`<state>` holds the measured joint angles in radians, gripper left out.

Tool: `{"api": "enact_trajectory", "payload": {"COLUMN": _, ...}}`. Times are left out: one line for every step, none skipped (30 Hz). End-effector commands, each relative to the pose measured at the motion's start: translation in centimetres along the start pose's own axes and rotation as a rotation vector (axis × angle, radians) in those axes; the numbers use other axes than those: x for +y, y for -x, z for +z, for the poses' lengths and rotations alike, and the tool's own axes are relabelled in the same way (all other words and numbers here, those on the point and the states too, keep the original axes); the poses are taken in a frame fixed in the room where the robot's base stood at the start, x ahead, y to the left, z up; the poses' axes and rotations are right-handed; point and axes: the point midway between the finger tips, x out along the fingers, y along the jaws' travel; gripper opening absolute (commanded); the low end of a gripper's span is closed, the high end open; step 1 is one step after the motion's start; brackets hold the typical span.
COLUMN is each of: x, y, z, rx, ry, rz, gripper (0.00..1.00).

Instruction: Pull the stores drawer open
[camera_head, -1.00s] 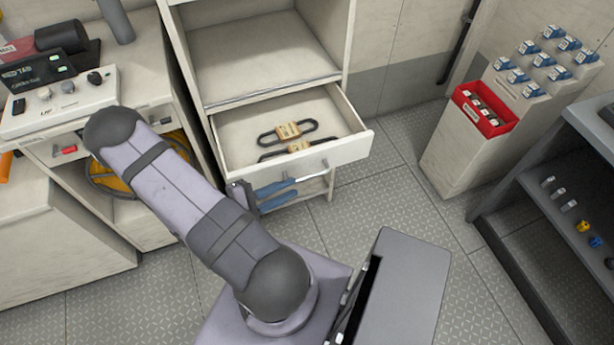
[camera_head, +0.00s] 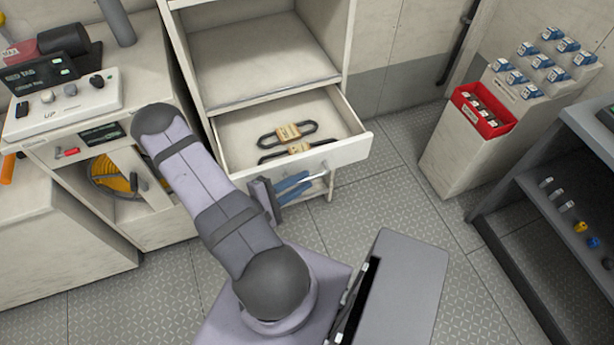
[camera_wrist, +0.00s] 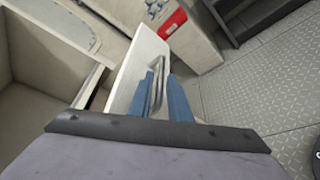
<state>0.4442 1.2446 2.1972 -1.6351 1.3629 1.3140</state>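The stores drawer (camera_head: 348,152) is pulled out of the pale cabinet, and its inside shows from above. Two dark loops with tan tags (camera_head: 288,131) lie in it. In the wrist view, the drawer's front panel (camera_wrist: 132,72) bears a grey bar handle (camera_wrist: 160,70). My gripper (camera_head: 308,181) is in front of the drawer's front panel, by the handle. In the wrist view, my gripper's two blue fingers (camera_wrist: 160,92) stand apart on either side of the handle. A gap shows beside the right finger. Contact with the handle cannot be told.
An empty open compartment (camera_head: 262,62) is above the drawer. A counter with a control box (camera_head: 62,108) stands at left. A pale stand with a red bin (camera_head: 484,110) is at right, and a dark shelf unit (camera_head: 540,200) beyond it. The floor (camera_head: 400,195) between is clear.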

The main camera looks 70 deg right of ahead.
Motion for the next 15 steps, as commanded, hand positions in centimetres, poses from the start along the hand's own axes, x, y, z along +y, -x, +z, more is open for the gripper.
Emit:
{"api": "enact_trajectory", "payload": {"x": 0.0, "y": -0.6, "z": 0.2, "rx": -0.004, "ry": 0.000, "rz": -0.003, "gripper": 0.17}}
{"api": "enact_trajectory", "payload": {"x": 0.0, "y": -0.9, "z": 0.2, "rx": -0.004, "ry": 0.001, "rz": -0.003, "gripper": 0.17}}
{"api": "enact_trajectory", "payload": {"x": 0.0, "y": -1.2, "z": 0.1, "rx": -0.003, "ry": 0.001, "rz": -0.003, "gripper": 0.17}}
{"api": "enact_trajectory", "payload": {"x": 0.0, "y": -1.4, "z": 0.1, "rx": -0.003, "ry": 0.000, "rz": -0.003, "gripper": 0.17}}
{"api": "enact_trajectory", "payload": {"x": 0.0, "y": -1.6, "z": 0.1, "rx": -0.002, "ry": 0.000, "rz": -0.003, "gripper": 0.17}}
{"api": "enact_trajectory", "payload": {"x": 0.0, "y": -1.9, "z": 0.1, "rx": -0.002, "ry": 0.000, "rz": -0.002, "gripper": 0.17}}
{"api": "enact_trajectory", "payload": {"x": 0.0, "y": -2.0, "z": 0.1, "rx": -0.002, "ry": 0.000, "rz": -0.002, "gripper": 0.17}}
{"api": "enact_trajectory", "payload": {"x": 0.0, "y": -2.2, "z": 0.1, "rx": -0.002, "ry": 0.001, "rz": -0.001, "gripper": 0.17}}
{"api": "enact_trajectory", "payload": {"x": 0.0, "y": -2.3, "z": 0.1, "rx": -0.001, "ry": 0.001, "rz": -0.001, "gripper": 0.17}}
{"api": "enact_trajectory", "payload": {"x": 0.0, "y": -2.4, "z": 0.1, "rx": -0.001, "ry": 0.001, "rz": -0.001, "gripper": 0.17}}
{"api": "enact_trajectory", "payload": {"x": 0.0, "y": -2.5, "z": 0.0, "rx": -0.001, "ry": 0.001, "rz": -0.001, "gripper": 0.17}}
{"api": "enact_trajectory", "payload": {"x": 0.0, "y": -2.5, "z": 0.0, "rx": 0.000, "ry": 0.001, "rz": -0.001, "gripper": 0.17}}
{"api": "enact_trajectory", "payload": {"x": 0.0, "y": -2.5, "z": 0.0, "rx": 0.000, "ry": 0.001, "rz": 0.000, "gripper": 0.17}}
{"api": "enact_trajectory", "payload": {"x": 0.0, "y": -2.5, "z": 0.0, "rx": 0.000, "ry": 0.001, "rz": 0.000, "gripper": 0.17}}
{"api": "enact_trajectory", "payload": {"x": 0.0, "y": -2.5, "z": 0.0, "rx": 0.000, "ry": 0.001, "rz": 0.000, "gripper": 0.17}}
